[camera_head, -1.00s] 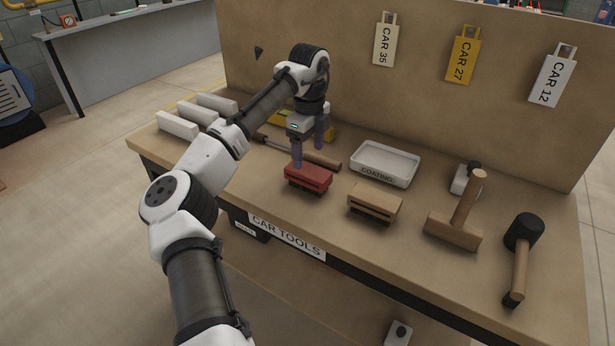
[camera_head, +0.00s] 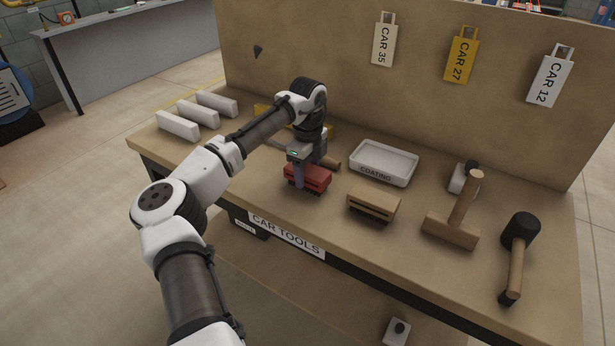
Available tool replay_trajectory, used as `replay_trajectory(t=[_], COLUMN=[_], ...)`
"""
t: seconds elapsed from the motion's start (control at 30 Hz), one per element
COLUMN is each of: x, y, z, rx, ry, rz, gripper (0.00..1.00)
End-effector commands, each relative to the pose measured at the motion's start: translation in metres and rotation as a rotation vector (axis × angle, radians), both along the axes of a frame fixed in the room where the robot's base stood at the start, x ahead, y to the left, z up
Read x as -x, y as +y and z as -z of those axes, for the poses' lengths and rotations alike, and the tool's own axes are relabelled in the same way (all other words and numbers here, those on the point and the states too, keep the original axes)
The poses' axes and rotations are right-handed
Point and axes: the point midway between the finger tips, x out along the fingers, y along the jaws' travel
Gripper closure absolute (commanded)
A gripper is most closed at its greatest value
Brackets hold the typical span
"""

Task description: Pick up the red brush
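The red brush (camera_head: 318,178) lies on the workbench, with its dark bristles down. My gripper (camera_head: 305,172) is lowered over it, pointing down. The near finger stands in front of the brush's near side, overlapping its left half in the picture. The far finger is hidden behind the brush and my wrist, so I cannot tell whether the fingers are closed on the brush. The brush seems to rest on the bench top.
A tan brush (camera_head: 374,202) is to the right, with a white COATING tray (camera_head: 383,178) behind it. A wooden mallet (camera_head: 452,235) and black-headed mallet (camera_head: 522,232) lie further right. White blocks (camera_head: 178,125) stand at left. A wooden-handled tool (camera_head: 328,163) lies behind the brush.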

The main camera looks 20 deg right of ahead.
Motion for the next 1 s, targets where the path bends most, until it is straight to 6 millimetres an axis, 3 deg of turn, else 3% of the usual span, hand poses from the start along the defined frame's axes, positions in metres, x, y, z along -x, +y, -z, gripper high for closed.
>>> replay_trajectory(t=[0.03, 0.23, 0.67, 0.87, 1.0], x=[0.000, 0.000, -0.001, -0.001, 0.000], y=[0.000, 0.000, 0.000, -0.001, -0.001], z=[0.000, 0.000, -0.011, -0.045, -0.085], rx=[0.000, 0.000, 0.001, 0.003, 0.003], ry=[0.000, 0.000, -0.002, -0.003, -0.003], rz=[0.000, 0.000, -0.001, 0.000, 0.000], gripper=[0.49, 0.75, 0.77, 0.77, 0.77])
